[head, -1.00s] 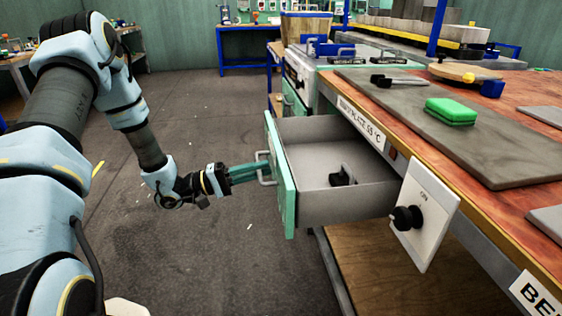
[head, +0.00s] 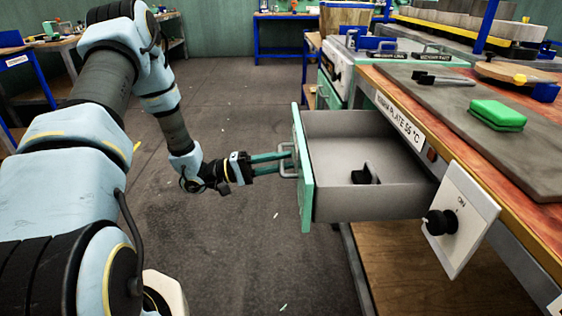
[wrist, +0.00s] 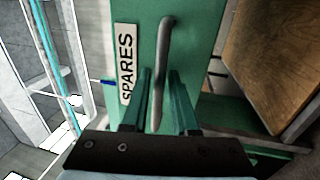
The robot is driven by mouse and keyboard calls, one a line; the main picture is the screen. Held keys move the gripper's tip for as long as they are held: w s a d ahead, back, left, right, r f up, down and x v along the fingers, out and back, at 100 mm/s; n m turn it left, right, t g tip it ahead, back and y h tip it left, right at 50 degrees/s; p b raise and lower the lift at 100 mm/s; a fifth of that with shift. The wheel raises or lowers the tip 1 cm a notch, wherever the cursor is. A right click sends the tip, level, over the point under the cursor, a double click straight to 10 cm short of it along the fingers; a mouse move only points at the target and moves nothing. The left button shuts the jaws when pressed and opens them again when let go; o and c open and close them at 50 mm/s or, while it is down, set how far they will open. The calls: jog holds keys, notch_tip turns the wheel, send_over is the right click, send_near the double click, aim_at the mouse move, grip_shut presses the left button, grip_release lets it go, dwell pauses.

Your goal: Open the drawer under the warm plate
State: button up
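The drawer is pulled well out below the bench top; its green front (head: 303,180) faces left and its grey inside (head: 350,205) shows in the head view. A small black object (head: 366,174) lies in it. The warm plate's label (head: 399,120) reads 55 °C on the bench edge above it. My gripper (head: 288,161) is at the drawer's metal handle (head: 290,172), with its green fingers on either side of the bar. The wrist view shows the handle (wrist: 166,45) between my fingertips (wrist: 160,72), beside a SPARES label (wrist: 126,62).
A switch panel (head: 461,219) with a black knob stands out right of the drawer. A green block (head: 497,114) lies on the grey plate (head: 465,98) on the bench. A wooden shelf (head: 440,255) is below. The floor (head: 235,110) to the left is clear.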

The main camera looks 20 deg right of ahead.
jog(key=shift+a, duration=0.1)
jog(key=v, duration=1)
jog(key=shift+a+f, duration=0.2)
jog(key=shift+a, duration=0.1)
jog(key=shift+w, duration=0.2)
